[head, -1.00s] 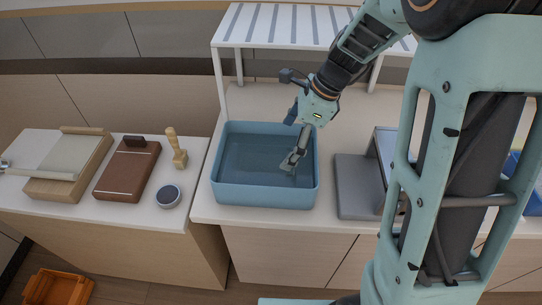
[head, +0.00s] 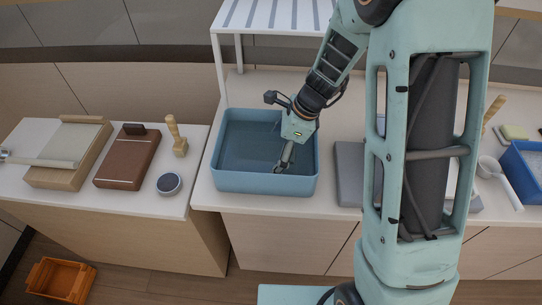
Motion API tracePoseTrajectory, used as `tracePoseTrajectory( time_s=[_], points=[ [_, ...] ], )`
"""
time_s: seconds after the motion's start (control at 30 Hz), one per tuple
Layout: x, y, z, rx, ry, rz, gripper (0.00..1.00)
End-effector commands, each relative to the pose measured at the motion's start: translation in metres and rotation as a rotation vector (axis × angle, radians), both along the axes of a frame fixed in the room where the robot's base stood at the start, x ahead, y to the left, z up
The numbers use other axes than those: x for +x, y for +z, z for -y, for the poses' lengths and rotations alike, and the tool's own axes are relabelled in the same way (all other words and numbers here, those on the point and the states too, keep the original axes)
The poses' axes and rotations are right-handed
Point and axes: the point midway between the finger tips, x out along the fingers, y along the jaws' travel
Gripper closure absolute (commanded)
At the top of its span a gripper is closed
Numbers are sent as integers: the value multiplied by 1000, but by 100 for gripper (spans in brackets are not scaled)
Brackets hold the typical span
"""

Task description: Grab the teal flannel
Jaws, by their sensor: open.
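I cannot make out a teal flannel in the head view; it may be hidden behind my arm or low in the basin. My gripper (head: 282,167) points down over the right front part of a blue basin (head: 262,184), close to its front wall. Its fingers are open, and I see nothing between them. The basin's inside is a darker blue-grey, and I cannot tell what lies at its bottom.
A white slatted rack (head: 275,20) stands behind the basin. Left are a brown box (head: 128,160), a wooden stamp (head: 176,136) and a round tin (head: 169,183). Right are a grey block (head: 350,175), a white scoop (head: 500,175), a sponge (head: 513,132) and a blue tray (head: 525,182).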

Motion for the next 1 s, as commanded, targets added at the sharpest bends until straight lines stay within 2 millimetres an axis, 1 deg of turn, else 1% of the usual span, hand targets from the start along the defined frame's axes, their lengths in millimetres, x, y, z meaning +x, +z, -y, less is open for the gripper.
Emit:
tracePoseTrajectory(
  time_s=[0.03, 0.4, 0.63, 0.77, 0.87, 0.97, 1.0],
  points=[
    [0, 0, 0, 0, 0, 0, 2],
    [0, 1, 0, 0, 0, 0, 42],
    [0, 1, 0, 0, 0, 0, 42],
    [1, 7, 0, 1, 1, 2, 42],
    [1, 17, 0, 1, 2, 3, 42],
    [1, 33, 0, 1, 1, 5, 42],
    [-2, 38, 3, 0, -1, 4, 42]
  ],
)
